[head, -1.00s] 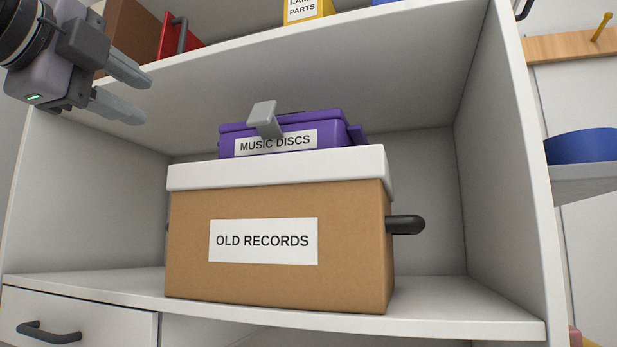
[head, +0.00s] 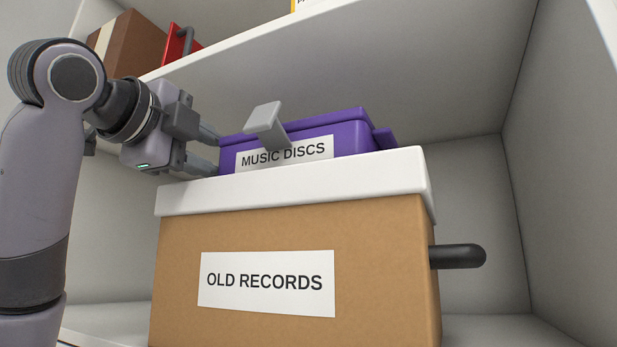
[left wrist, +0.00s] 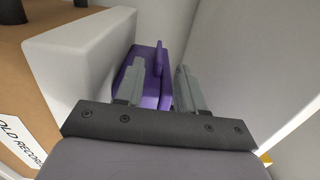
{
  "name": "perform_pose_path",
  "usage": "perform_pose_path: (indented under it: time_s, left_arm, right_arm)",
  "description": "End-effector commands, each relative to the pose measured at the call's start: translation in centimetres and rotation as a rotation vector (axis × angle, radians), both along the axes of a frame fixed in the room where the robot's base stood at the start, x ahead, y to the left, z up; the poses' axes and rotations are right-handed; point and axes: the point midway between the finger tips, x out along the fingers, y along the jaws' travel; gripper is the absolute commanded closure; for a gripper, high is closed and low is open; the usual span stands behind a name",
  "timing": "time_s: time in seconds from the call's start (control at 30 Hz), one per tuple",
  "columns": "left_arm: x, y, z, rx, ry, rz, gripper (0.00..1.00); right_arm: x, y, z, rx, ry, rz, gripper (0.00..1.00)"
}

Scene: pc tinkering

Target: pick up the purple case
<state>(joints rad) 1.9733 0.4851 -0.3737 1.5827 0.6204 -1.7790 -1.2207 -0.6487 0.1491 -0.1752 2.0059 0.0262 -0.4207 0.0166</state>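The purple case (head: 352,138), labelled MUSIC DISCS, has a grey latch-like piece (head: 265,121) on its front. It lies on the white lid of the OLD RECORDS box (head: 300,185). My left gripper (head: 214,153) is at the case's left end, with its fingers apart and pointing toward it. In the left wrist view, the purple case (left wrist: 152,92) shows between and beyond the two open fingers (left wrist: 160,78). Whether a finger touches the case I cannot tell. My right gripper is in neither view.
The brown box stands on a white shelf, with a black handle (head: 458,256) out to the right. The upper shelf (head: 330,40) is above the case and holds a red item (head: 181,44) and a brown box (head: 128,42). Free room is right of the box.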

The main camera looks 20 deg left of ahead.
Motion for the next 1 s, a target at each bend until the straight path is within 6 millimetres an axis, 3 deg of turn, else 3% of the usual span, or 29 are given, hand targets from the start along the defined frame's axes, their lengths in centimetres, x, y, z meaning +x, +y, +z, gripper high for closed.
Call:
perform_pose_path:
  time_s: [0.3,0.63,0.67,0.77,1.0]
  left_arm:
    - [4.8,-0.2,0.0,0.000,0.004,0.000,0.62]
    - [5.7,-0.2,0.0,0.001,0.001,0.001,0.62]
    - [5.7,-0.2,0.0,0.001,0.001,0.001,0.65]
    - [5.7,-0.2,0.0,0.001,0.001,0.000,0.97]
    - [5.7,-0.2,-0.1,0.001,0.001,0.000,1.00]
  right_arm:
    - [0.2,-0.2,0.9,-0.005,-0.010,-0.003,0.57]
    - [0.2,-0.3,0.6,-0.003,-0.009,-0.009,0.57]
    - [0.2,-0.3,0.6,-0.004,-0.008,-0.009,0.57]
    - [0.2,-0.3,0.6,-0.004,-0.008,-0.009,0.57]
    - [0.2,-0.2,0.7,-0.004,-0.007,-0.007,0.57]
